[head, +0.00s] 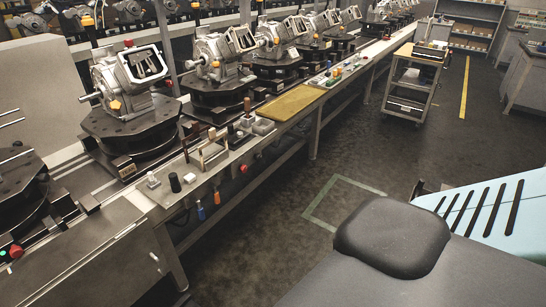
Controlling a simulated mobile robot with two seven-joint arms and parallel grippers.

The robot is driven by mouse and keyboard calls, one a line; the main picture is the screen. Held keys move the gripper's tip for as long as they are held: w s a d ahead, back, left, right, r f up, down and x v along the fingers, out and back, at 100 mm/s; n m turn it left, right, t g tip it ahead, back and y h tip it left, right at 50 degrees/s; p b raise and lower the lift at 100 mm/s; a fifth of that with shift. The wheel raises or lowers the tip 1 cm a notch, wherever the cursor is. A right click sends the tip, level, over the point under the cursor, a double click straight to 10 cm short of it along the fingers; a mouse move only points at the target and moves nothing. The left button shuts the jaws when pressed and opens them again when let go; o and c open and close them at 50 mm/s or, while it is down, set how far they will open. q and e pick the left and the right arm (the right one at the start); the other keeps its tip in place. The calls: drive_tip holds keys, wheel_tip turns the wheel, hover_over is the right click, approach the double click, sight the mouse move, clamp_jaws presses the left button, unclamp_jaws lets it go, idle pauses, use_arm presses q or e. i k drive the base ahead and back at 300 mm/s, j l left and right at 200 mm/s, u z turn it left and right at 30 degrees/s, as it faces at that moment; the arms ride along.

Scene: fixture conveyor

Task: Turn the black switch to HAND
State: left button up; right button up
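A small black upright knob (174,182) stands on the front ledge of the conveyor bench, left of the middle of the head view. It may be the black switch, but it is too small to be sure. No HAND marking or pointer direction can be read. Neither of my grippers is in view.
A pale block (152,181) stands beside the knob. Blue (201,213) and orange (217,197) handles hang at the bench front, near a red button (243,168). Machine units on dark bases (125,125) line the conveyor. A cart (411,85) stands beyond open floor (300,240).

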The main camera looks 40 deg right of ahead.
sight(258, 157)
drive_tip(key=z, duration=1.15)
